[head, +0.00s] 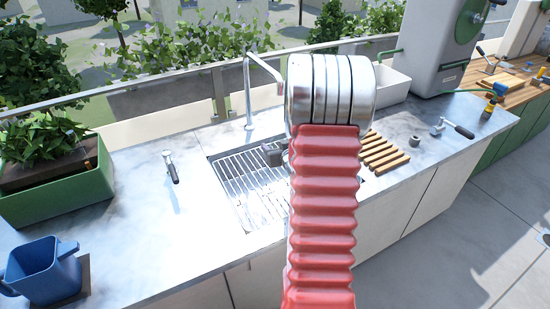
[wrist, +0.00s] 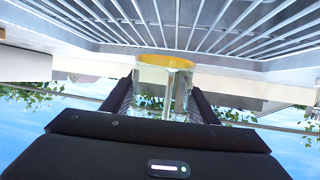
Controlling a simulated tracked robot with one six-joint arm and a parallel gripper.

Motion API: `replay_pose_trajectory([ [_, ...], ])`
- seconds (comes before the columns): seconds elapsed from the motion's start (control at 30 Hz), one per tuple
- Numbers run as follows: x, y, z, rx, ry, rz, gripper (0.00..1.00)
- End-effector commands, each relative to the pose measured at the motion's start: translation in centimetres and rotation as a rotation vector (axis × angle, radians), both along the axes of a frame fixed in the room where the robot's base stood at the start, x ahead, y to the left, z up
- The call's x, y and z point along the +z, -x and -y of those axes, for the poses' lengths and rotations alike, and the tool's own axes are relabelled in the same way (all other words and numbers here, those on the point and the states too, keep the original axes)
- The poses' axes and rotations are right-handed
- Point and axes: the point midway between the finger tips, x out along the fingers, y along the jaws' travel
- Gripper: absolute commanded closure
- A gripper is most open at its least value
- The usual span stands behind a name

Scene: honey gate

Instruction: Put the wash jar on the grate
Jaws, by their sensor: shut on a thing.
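The metal grate (head: 232,172) lies over the sink in the counter; its bars (wrist: 225,25) fill the top of the wrist view, which appears upside down. A clear glass wash jar (wrist: 148,82) with a yellow band or content at its grate-side end is between the fingers of my gripper (wrist: 162,98). The gripper is shut on it. The jar is close to the grate; I cannot tell whether they touch. In the head view, my red-sleeved arm hides the jar and part of the grate.
A tall tap (head: 248,95) stands behind the sink. Wooden slats (head: 385,155) lie right of it. A blue jug (head: 42,272) and green planter (head: 50,200) are at the left.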

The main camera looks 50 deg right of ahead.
Motion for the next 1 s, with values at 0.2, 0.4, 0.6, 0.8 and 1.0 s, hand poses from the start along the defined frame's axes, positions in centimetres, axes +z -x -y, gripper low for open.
replay_pose_trajectory([
  [0.2,-0.2,0.0,0.0,0.000,0.002,0.001,0.72],
  [0.4,-0.5,0.0,0.0,0.001,0.001,0.001,0.72],
  [0.6,-2.6,0.0,0.0,0.000,-0.001,0.000,0.72],
  [0.8,-4.3,-0.1,0.0,0.001,0.000,0.000,0.72],
  [1.0,-4.4,-0.1,0.0,0.002,0.002,0.000,0.72],
])
